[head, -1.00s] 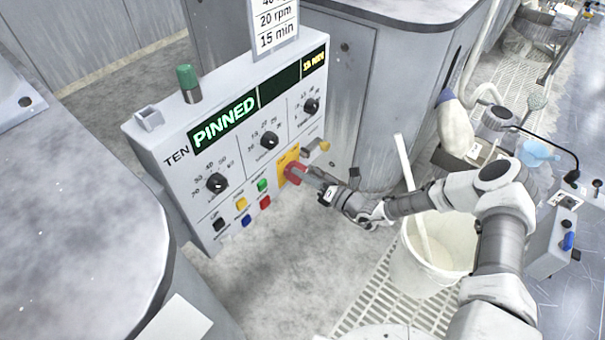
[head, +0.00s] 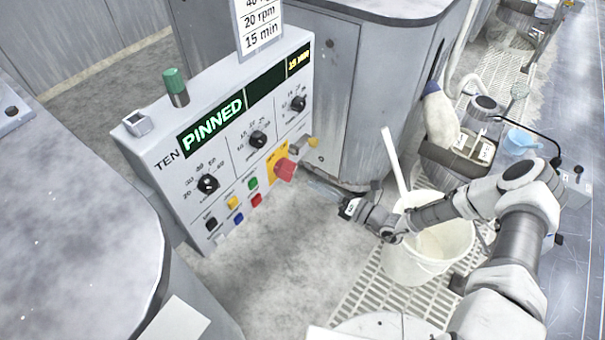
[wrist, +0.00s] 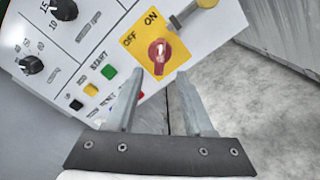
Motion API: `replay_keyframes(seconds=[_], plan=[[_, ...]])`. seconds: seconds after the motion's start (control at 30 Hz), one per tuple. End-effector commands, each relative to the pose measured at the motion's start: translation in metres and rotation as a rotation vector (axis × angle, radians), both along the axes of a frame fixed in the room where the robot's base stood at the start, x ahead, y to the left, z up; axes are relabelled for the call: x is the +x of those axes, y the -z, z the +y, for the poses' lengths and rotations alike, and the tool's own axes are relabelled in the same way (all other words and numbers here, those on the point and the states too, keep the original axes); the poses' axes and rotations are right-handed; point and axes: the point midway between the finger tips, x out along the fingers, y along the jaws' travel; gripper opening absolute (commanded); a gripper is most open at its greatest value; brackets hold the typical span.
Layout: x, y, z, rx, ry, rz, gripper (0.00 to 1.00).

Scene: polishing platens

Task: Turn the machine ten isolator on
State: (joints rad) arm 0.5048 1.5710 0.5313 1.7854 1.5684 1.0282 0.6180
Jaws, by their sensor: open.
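The isolator is a red rotary knob (head: 285,169) on a yellow plate (head: 272,166), low on the right of the panel (head: 168,178) labelled TEN. In the wrist view the knob (wrist: 159,56) is upright in the picture, its pale mark pointing roughly at the word ON; OFF lies to its upper left. The panel display (head: 213,126) is lit and reads PINNED. My gripper (head: 314,186) is open and empty, a short way right of and below the knob, apart from it. In the wrist view its fingers (wrist: 160,82) point at the knob, with a gap between them.
Black dials (head: 258,140) and several coloured buttons (head: 253,184) surround the isolator. A small brass-tipped fitting (head: 306,143) is just right of it. A white bucket (head: 408,262) stands below my arm. A grey platen (head: 75,220) fills the left.

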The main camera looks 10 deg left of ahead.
Motion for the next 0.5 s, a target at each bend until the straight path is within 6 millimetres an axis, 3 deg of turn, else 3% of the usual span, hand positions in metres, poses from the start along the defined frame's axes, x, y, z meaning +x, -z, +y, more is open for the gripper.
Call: replay_keyframes(seconds=[0.2,0.5], plan=[[-0.018,-0.002,-0.045,0.000,0.004,0.001,0.53],[-0.029,0.000,-0.070,0.001,0.001,0.000,0.53]])
